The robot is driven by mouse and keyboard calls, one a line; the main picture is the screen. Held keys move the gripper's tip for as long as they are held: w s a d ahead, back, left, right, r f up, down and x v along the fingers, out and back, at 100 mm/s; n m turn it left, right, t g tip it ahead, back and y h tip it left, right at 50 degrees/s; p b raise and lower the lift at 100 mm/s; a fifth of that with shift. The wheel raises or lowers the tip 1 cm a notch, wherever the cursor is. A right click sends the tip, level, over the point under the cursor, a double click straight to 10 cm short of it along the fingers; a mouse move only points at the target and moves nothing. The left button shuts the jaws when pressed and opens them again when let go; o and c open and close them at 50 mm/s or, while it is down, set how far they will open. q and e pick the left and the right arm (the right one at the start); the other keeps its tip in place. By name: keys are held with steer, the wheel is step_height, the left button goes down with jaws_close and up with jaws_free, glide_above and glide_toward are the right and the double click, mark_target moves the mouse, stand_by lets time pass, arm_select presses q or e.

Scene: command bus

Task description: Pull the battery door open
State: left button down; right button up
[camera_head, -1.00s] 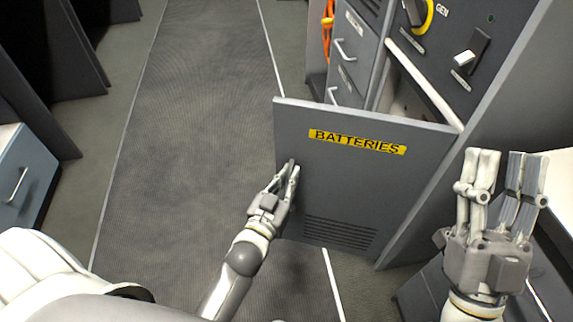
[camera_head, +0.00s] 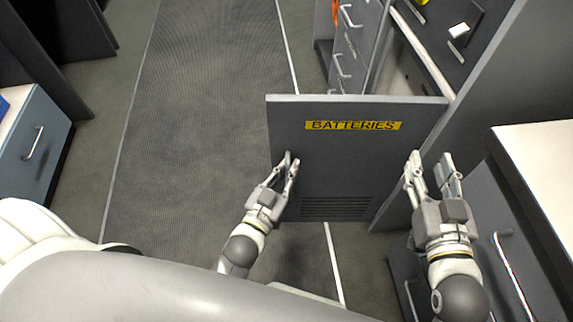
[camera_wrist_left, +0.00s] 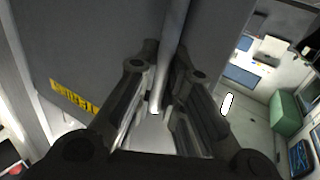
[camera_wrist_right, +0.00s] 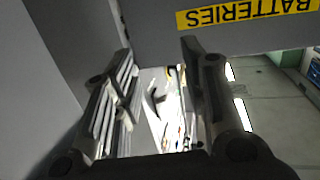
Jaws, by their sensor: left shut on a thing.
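The grey battery door (camera_head: 340,165) has a yellow BATTERIES label (camera_head: 352,126) and a vent grille. It stands swung out from the cabinet, with an opening visible behind its right side. My left gripper (camera_head: 291,160) is at the door's front face near its left edge. In the left wrist view it is shut on a pale bar (camera_wrist_left: 172,45) at the door; I cannot tell if this is a handle or the edge. My right gripper (camera_head: 430,158) is open and empty by the door's right side. The label also shows upside down in the right wrist view (camera_wrist_right: 245,14).
A grey cabinet wall (camera_head: 480,90) and a white-topped counter (camera_head: 545,160) stand on the right. Drawers with handles (camera_head: 350,50) are behind the door. The dark aisle floor mat (camera_head: 200,120) on the left is clear. A blue-grey cabinet (camera_head: 32,140) is at the far left.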

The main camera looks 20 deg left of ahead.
arm_select(q)
steer(key=shift+a+r, duration=0.15)
steer(key=shift+r, duration=0.3)
steer(key=c, duration=1.5)
jaws_free()
steer(key=shift+c, duration=0.2)
steer(key=s+a, duration=0.1)
steer(key=s, duration=1.1)
steer(key=shift+a+f, duration=0.25)
steer(key=shift+f, duration=0.1)
